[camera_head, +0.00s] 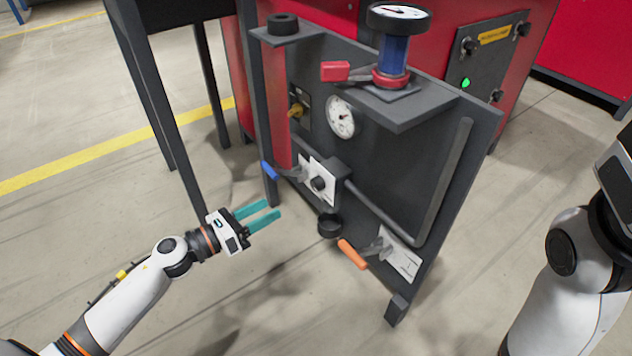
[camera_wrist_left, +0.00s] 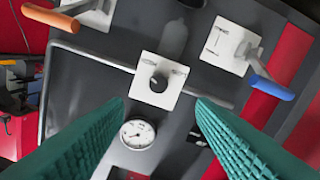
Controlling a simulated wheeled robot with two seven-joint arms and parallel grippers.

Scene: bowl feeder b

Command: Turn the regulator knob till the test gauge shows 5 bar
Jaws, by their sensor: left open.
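The regulator knob (camera_head: 319,184) is a small dark round knob on a white plate low on the grey panel. It also shows in the left wrist view (camera_wrist_left: 158,83). A white dial gauge (camera_head: 341,117) is set in the panel above it and shows in the left wrist view (camera_wrist_left: 138,134). Another dial (camera_head: 398,13) tops a blue cylinder on the shelf. I cannot tell which is the test gauge, and neither scale is readable. My left gripper (camera_head: 277,208) is open and empty, with teal fingers, left of the panel and apart from the knob.
A blue-handled lever (camera_head: 269,171) is left of the knob and an orange-handled lever (camera_head: 352,254) below right. A black cup (camera_head: 329,225) and a grey pipe (camera_head: 385,222) are close by. A red-handled lever (camera_head: 335,71) is by the cylinder. The floor in front is clear.

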